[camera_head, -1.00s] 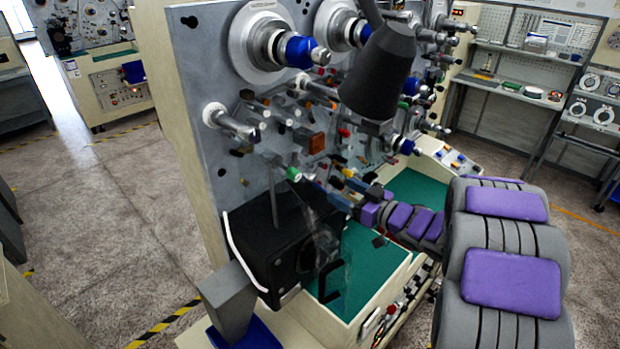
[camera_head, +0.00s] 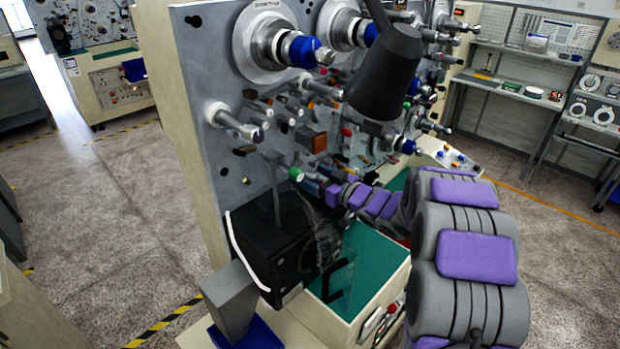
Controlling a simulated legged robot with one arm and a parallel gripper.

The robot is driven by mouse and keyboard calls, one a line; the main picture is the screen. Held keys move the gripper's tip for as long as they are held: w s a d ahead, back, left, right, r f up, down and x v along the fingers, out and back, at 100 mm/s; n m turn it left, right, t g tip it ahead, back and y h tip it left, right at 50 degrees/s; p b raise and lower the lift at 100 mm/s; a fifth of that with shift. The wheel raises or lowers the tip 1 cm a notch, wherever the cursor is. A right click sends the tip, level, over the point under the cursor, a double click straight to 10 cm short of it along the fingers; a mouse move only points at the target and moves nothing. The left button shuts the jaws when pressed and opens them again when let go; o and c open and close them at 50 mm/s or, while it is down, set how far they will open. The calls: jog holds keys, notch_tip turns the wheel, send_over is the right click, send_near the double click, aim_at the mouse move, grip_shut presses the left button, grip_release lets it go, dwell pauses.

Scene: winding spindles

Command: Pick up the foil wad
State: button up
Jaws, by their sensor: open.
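My arm reaches in from the right, and its far end is at the front of the grey spindle panel (camera_head: 205,150). I cannot make out the foil wad in this view; nothing shows between the fingers. The inside of the black box is dark and partly behind reflections.
Spindles and guide pins (camera_head: 238,122) jut from the panel close around my gripper. A black lamp head (camera_head: 385,72) hangs above it. A green-lined tray (camera_head: 375,255) lies below. A grey chute (camera_head: 230,298) stands at the box's left. Open floor lies left.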

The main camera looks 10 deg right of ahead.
jog(key=shift+d, duration=0.25)
jog(key=shift+c, duration=0.5)
jog(key=shift+d, duration=0.3)
jog(key=c, duration=0.5)
jog(key=shift+a, duration=0.4)
jog(key=c, duration=0.6)
jog(key=shift+o, duration=0.2)
jog(key=shift+r, duration=0.1)
